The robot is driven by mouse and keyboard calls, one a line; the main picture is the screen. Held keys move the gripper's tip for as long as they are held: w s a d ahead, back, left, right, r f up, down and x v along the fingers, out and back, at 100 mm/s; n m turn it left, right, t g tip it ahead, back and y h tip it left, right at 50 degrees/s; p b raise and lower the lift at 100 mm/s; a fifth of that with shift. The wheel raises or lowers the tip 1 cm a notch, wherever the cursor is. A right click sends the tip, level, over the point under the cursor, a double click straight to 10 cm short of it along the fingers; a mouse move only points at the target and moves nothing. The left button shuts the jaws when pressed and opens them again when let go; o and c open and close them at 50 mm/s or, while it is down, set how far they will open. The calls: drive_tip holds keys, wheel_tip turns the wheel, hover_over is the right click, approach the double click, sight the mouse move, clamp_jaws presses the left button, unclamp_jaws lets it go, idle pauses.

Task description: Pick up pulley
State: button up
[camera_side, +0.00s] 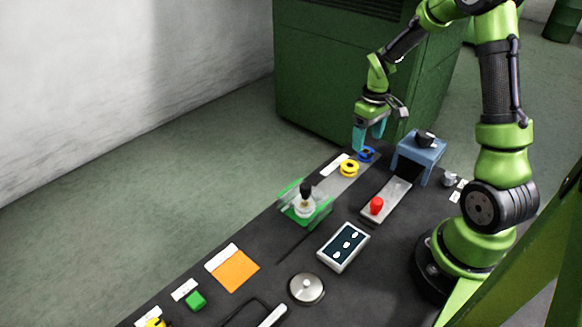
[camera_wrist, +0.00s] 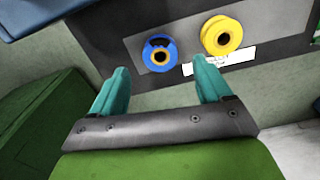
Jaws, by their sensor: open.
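Two pulley-like wheels lie on a grey strip at the far end of the black table. The blue one (camera_side: 366,154) has an orange-yellow centre, seen in the wrist view (camera_wrist: 160,53). The yellow one (camera_side: 349,169) is beside it and also shows in the wrist view (camera_wrist: 222,36). My gripper (camera_side: 370,142) has teal fingers, is open and empty, and is over the table's far end near the blue wheel. In the wrist view the fingertips (camera_wrist: 162,78) are spread, with the blue wheel ahead between them and the yellow one ahead of the right finger.
A blue stand (camera_side: 419,151) with a black part on top is right of the wheels. A green clear-walled fixture (camera_side: 304,206), a grey plate (camera_side: 384,203) with a red knob and a display box (camera_side: 343,247) are nearer. A green cabinet (camera_side: 325,75) stands behind the table.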

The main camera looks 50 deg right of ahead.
sight(366, 147)
wheel_tip(366, 147, down, 4)
drive_tip(key=shift+s+f, duration=0.1)
drive_tip(key=shift+f, duration=0.05)
drive_tip(key=c, duration=1.1)
drive_tip(key=shift+c, duration=0.2)
